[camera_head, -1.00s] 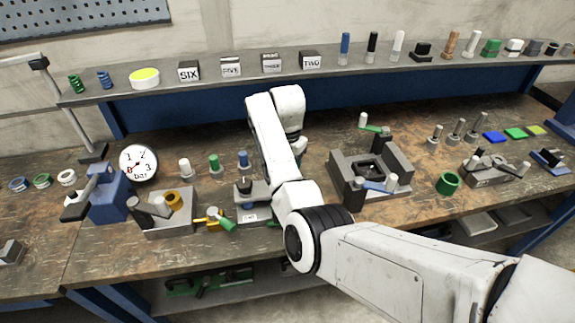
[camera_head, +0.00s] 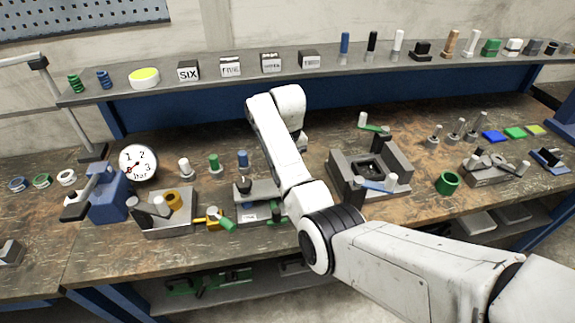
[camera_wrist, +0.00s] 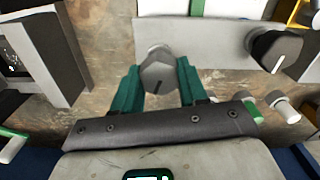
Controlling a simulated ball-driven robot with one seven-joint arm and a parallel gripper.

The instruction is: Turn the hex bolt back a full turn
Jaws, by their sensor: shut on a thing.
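The hex bolt (camera_wrist: 158,74) is grey with a dark line on its head, seen from above in the wrist view. My gripper (camera_wrist: 158,80) has green fingers, one on each side of the bolt head, and is shut on it. The dark line on the head slants slightly off the finger direction. The bolt stands at the edge of a pale grey block (camera_wrist: 205,45). In the head view my arm hides the gripper and the bolt; part of a grey fixture (camera_head: 258,190) shows left of my arm.
A black hex knob with a white line (camera_wrist: 276,50) stands to the right of the bolt in the wrist view. White-capped pegs (camera_wrist: 283,106) lie close to my right finger. In the head view a grey fixture with a blue lever (camera_head: 375,185) stands right of my arm.

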